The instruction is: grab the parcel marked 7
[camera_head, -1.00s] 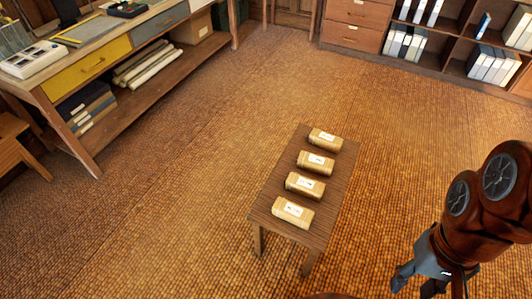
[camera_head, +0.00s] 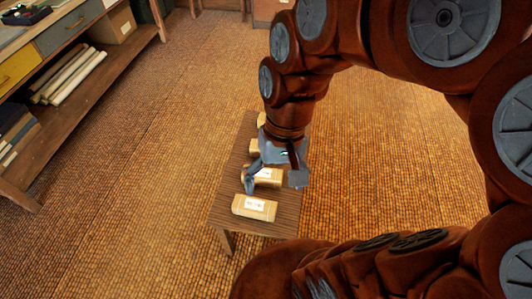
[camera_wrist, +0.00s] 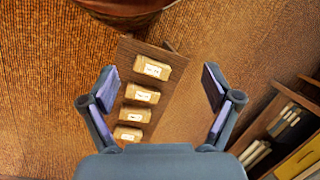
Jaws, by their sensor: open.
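Several tan parcels with white labels lie in a row on a small wooden bench (camera_head: 226,203). The labels are too small to read, so I cannot tell which is marked 7. The front parcel (camera_head: 255,208) is in clear view; the second from the front (camera_head: 268,178) is partly covered by my gripper (camera_head: 274,184). The farther ones are mostly hidden behind my arm in the head view. In the wrist view my gripper (camera_wrist: 159,90) is open and empty, its fingers apart above the row, with the second parcel (camera_wrist: 142,93) and the front parcel (camera_wrist: 152,68) between or near them.
A long wooden desk with drawers stands at the left, with paper rolls (camera_head: 75,78) on its lower shelf. A shelf unit (camera_wrist: 285,130) shows at the right of the wrist view. The woven floor around the bench is clear.

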